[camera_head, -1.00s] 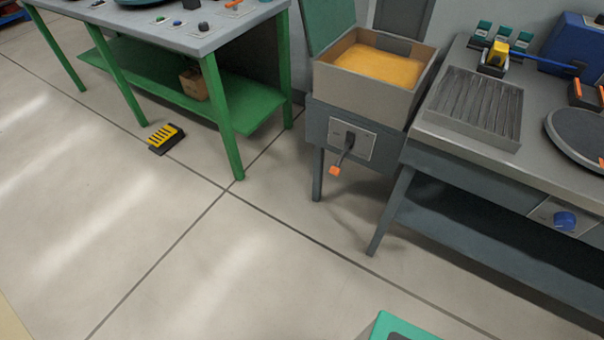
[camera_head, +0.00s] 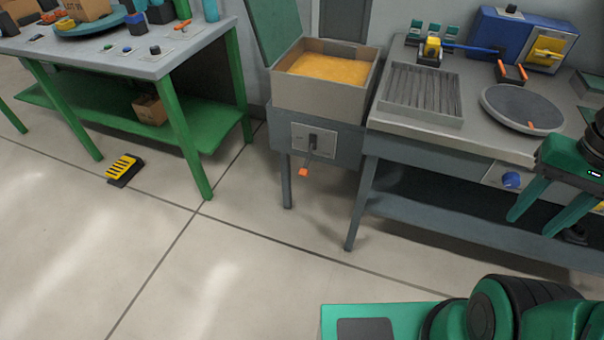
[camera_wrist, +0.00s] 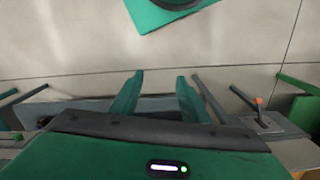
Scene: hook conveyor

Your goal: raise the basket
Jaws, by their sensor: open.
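A grey box-shaped vat (camera_head: 287,95) with yellow-orange contents (camera_head: 327,68) stands at the upper middle in the head view, its green lid (camera_head: 272,28) open. I cannot make out a separate basket in it. On the front panel below is a lever with an orange tip (camera_head: 303,172), hanging down; it also shows at the right in the wrist view (camera_wrist: 258,101). My gripper (camera_head: 532,226) is at the right in the head view, open and empty, pointing down in front of the grey bench, well right of the lever. Its fingers also show in the wrist view (camera_wrist: 160,78).
The grey bench (camera_head: 385,118) right of the vat holds a ribbed tray (camera_head: 421,93), a round dark plate (camera_head: 521,108) and a blue machine (camera_head: 525,38). A green-legged table (camera_head: 180,64) stands left. A yellow-black pedal (camera_head: 123,169) lies on the floor. Floor before the vat is clear.

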